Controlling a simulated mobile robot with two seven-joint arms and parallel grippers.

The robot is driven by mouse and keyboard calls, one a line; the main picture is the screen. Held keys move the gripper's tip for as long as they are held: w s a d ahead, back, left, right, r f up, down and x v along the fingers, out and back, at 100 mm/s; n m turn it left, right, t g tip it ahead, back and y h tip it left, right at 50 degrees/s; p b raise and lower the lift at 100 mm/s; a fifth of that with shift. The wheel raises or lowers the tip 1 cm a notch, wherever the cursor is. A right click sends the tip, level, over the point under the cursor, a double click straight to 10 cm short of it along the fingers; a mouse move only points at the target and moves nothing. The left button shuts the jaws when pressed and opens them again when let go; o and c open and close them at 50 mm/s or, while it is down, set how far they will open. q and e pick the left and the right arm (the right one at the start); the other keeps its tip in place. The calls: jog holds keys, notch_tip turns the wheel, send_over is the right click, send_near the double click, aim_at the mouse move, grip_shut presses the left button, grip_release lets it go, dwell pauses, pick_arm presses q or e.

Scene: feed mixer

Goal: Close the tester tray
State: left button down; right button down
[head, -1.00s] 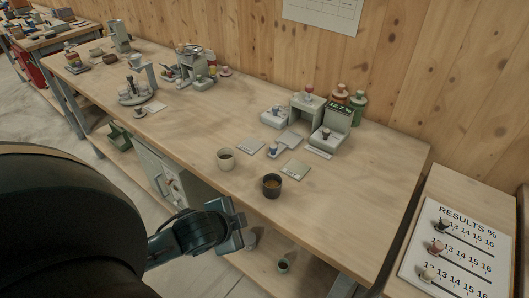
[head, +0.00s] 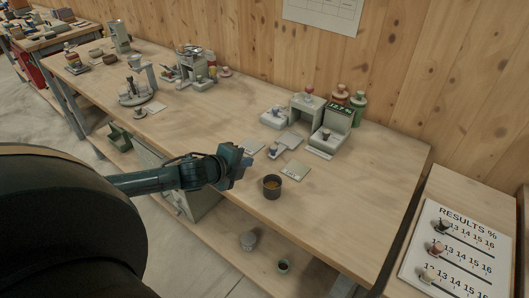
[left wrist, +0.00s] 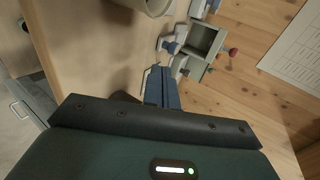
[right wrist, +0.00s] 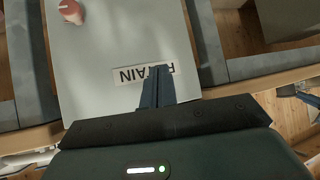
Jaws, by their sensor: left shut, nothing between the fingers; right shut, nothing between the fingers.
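The grey tester (head: 337,114) with a lit green display stands at the back right of the bench in the head view. A pale tray part (head: 324,143) sticks out at its front and carries a small knobbed piece. An open-fronted grey housing (head: 304,108) stands just left of it; it also shows in the left wrist view (left wrist: 206,40). My left gripper (head: 243,160) is shut and empty, above the bench's front part, left of and apart from the tester. My right gripper (right wrist: 158,88) is shut and empty over a pale panel marked RETAIN; the head view does not show it.
A dark cup (head: 272,187) stands just right of my left gripper. A pale cup (left wrist: 150,5) shows at the top of the left wrist view. A flat card (head: 295,171) lies in front of the tester. A results board (head: 455,250) lies at the right.

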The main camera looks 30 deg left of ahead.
pick_arm(q)
jog(key=p, duration=0.1)
send_near(271, 151)
jog(key=x, duration=0.5)
jog(key=shift+w+f, duration=0.1)
jog(key=shift+f, duration=0.2)
jog(key=shift+w, duration=0.4)
jog(key=shift+f, duration=0.1)
pick_arm(e)
jog(key=shift+s+r, duration=0.1)
pick_arm(q)
jog(key=shift+w, duration=0.15)
